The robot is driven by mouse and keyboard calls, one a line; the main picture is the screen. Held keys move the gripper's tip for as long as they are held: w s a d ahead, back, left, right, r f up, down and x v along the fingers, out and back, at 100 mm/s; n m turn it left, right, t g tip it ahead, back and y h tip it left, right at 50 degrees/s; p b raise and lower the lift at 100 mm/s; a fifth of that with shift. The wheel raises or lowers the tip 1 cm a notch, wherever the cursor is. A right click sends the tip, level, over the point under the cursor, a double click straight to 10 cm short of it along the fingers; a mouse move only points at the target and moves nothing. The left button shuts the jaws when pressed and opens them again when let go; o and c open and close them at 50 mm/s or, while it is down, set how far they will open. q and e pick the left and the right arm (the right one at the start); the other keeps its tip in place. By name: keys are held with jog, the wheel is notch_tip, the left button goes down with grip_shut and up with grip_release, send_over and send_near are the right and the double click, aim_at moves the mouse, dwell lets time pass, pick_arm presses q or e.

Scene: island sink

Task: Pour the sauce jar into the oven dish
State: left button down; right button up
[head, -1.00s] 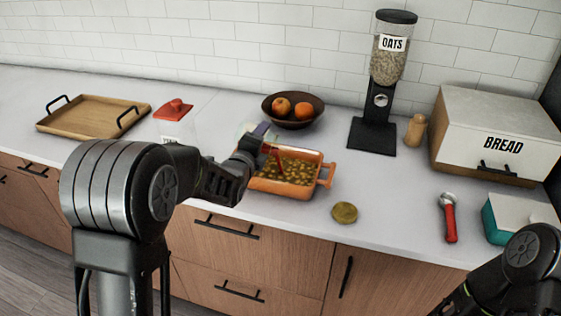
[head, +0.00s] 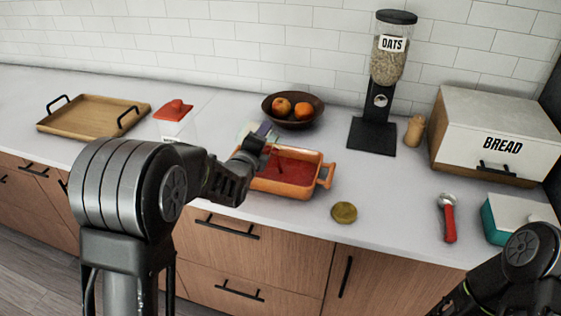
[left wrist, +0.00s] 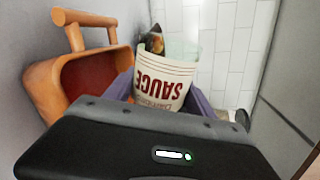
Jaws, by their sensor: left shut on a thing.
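The orange oven dish (head: 326,174) stands on the counter in the middle of the head view, and red sauce covers its inside. It also shows at the left of the left wrist view (left wrist: 45,90). The sauce jar (left wrist: 168,72), glass with a white label reading SAUCE, sits between the fingers of my left gripper (left wrist: 160,95), which is shut on it. In the head view the left gripper (head: 262,140) is at the dish's left rear, and the arm largely hides the jar. The jar's exact tilt is hard to tell. My right gripper is out of view.
A gold lid (head: 344,212) lies right of the dish. A fruit bowl (head: 292,122) and oats dispenser (head: 372,136) stand behind. A wooden tray (head: 90,118) and red-lidded container (head: 174,112) are left. A red-handled tool (head: 448,220), bread box (head: 500,130) and teal box (head: 500,222) are right.

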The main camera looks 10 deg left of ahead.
pick_arm(q)
jog(key=shift+d+r+m+p, duration=0.25)
jog(key=shift+m+p, duration=0.05)
jog(key=shift+m, duration=0.1)
dwell(0.4)
jog(key=shift+a+f+n+b, duration=0.6)
jog(key=shift+f+n+b, duration=0.15)
jog(key=shift+b, duration=0.25)
jog(key=shift+w+r+n+h, duration=0.1)
jog(key=shift+r+n+h, duration=0.05)
jog(key=shift+n+h, duration=0.2)
jog(key=shift+d, duration=0.1)
jog(key=shift+r, duration=0.1)
